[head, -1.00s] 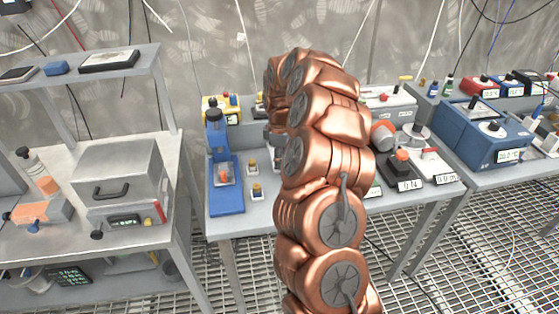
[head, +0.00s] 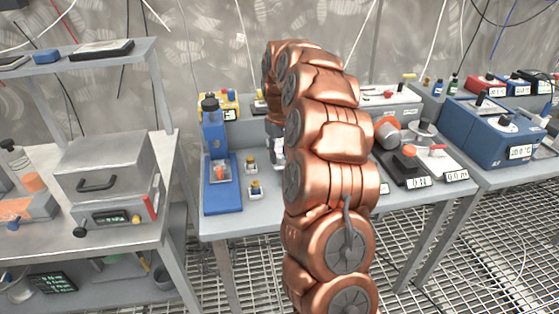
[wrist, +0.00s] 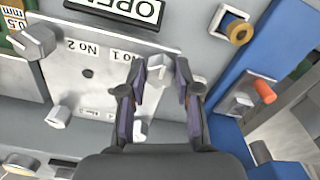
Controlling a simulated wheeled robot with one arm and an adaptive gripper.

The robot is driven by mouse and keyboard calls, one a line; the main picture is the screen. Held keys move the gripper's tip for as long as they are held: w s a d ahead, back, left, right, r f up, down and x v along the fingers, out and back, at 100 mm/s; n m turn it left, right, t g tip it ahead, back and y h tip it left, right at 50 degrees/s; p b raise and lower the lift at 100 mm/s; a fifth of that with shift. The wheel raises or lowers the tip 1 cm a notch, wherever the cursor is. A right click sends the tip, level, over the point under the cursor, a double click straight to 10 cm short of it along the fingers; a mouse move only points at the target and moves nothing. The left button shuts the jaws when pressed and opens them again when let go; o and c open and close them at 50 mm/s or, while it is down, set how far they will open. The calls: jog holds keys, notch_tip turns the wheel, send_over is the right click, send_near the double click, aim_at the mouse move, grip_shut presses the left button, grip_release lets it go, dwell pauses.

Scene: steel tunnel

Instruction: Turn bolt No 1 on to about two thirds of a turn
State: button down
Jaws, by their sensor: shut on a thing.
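In the wrist view a grey plate (wrist: 100,88) carries upside-down labels "No 1" and "No 2" and several pale bolts. My gripper (wrist: 162,68) has its two dark fingers on either side of bolt No 1 (wrist: 155,64), next to the "No 1" label, and is shut on it. The bolt's angle is hard to read between the fingers. Bolt No 2 (wrist: 36,40) stands clear beside its label. Another bolt (wrist: 58,117) stands near the plate's edge. In the head view my copper arm hides the plate and most of the gripper.
A blue stand (head: 223,185) is left of my arm on the bench, with two small brass-topped fittings (head: 254,187) beside it. A black sign (wrist: 118,10) borders the plate. Scales (head: 410,165) and a blue instrument (head: 491,130) stand to the right. A grey box (head: 105,165) is on the left table.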

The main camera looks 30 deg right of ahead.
aim_at(279, 155)
jog(key=m+b, duration=0.3)
jog(key=m, duration=0.3)
jog(key=shift+m+b, duration=0.3)
jog(key=m+b, duration=0.2)
jog(key=m, duration=0.3)
jog(key=shift+m, duration=0.4)
jog(key=c, duration=0.8)
grip_release()
jog(key=shift+r, duration=0.1)
jog(key=shift+r, duration=3.65)
